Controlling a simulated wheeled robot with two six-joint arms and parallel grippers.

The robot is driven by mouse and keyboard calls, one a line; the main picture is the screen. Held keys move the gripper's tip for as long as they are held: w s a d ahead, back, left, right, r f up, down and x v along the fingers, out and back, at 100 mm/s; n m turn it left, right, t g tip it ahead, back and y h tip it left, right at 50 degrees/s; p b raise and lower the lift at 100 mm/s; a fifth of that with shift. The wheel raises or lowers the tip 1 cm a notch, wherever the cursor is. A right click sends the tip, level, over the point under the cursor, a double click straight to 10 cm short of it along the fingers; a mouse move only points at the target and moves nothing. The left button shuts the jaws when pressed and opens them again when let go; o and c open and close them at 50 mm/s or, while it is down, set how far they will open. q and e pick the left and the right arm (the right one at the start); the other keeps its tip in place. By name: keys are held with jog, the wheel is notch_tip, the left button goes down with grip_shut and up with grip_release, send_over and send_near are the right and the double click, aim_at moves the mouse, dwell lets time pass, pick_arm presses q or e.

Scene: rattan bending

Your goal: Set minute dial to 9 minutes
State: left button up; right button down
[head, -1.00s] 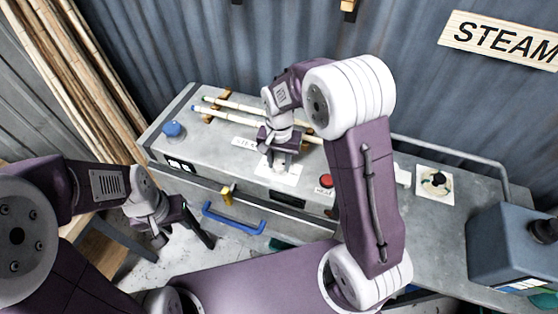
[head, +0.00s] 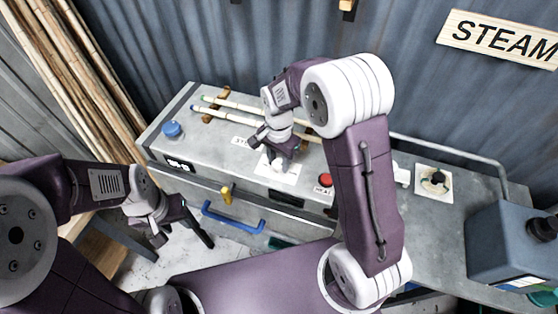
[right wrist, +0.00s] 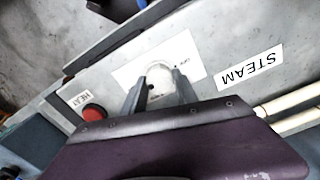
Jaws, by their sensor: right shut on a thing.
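The minute dial (right wrist: 159,78) is a pale round knob on a white plate, seen in the right wrist view. In the head view its white plate (head: 279,175) shows on top of the grey steam box, and my right gripper mostly hides the knob. My right gripper (right wrist: 160,88) is shut on the dial, one finger on each side of it. It also shows in the head view (head: 277,160). A small dark display (head: 178,163) is on the box front at left; its digits are too small to read surely. My left gripper (head: 183,238) is open and empty, in front of the box.
A red HEAT button (right wrist: 94,112) sits beside the dial plate. Rattan poles (head: 228,112) lie on holders behind the dial. A blue handle (head: 233,218) projects from the front.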

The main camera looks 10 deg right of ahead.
aim_at(278, 163)
jog(key=shift+s+f, duration=0.15)
jog(key=shift+s, duration=0.05)
jog(key=c, duration=0.9)
grip_release()
jog(key=shift+c, duration=0.2)
jog(key=shift+w+a, duration=0.1)
jog(key=shift+r, duration=0.3)
notch_tip(278, 163, up, 9)
jog(key=shift+f+b, duration=0.15)
jog(key=shift+b, duration=0.5)
